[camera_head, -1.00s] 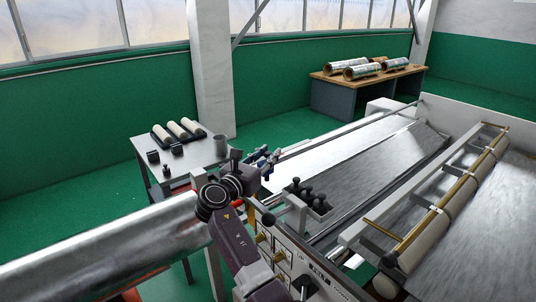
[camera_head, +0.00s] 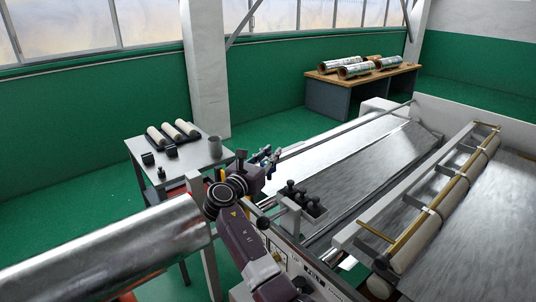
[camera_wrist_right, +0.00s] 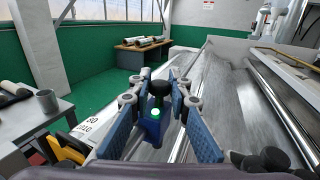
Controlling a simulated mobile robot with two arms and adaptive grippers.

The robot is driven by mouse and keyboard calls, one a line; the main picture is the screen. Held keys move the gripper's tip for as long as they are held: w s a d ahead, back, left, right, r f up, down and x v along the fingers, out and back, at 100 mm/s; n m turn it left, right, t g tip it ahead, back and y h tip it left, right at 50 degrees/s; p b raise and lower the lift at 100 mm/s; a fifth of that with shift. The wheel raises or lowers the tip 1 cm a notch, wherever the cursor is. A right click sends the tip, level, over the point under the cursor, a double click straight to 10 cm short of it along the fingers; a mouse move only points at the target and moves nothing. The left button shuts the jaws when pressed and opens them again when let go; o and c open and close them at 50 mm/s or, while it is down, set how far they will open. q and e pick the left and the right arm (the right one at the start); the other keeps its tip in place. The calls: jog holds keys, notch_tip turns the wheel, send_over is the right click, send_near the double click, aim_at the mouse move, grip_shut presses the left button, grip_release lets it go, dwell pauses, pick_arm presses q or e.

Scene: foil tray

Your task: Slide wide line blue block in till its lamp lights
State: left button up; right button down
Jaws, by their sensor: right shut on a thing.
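In the right wrist view, a blue block (camera_wrist_right: 152,131) with a black round knob (camera_wrist_right: 159,88) sits between the blue-padded fingers of my right gripper (camera_wrist_right: 159,106). The gripper is shut on this block. A small green lamp glows on the block, just below the knob. In the head view my right gripper (camera_head: 268,160) is at the near left end of the machine's rails, where the block is small and mostly hidden. A white scale with black numbers (camera_wrist_right: 88,124) lies left of the block. My left gripper is not in view.
Several black knobs (camera_head: 299,190) stand on a holder just right of my gripper. A grey side table (camera_head: 207,157) with rollers and a cup is on the left. A large metal roll (camera_head: 110,248) lies at lower left. The machine's long metal bed (camera_head: 365,155) stretches away.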

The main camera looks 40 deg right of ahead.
jog(key=c, duration=1.8)
grip_release()
jog(key=shift+a, duration=0.15)
jog(key=v, duration=1.2)
jog(key=shift+f, duration=0.1)
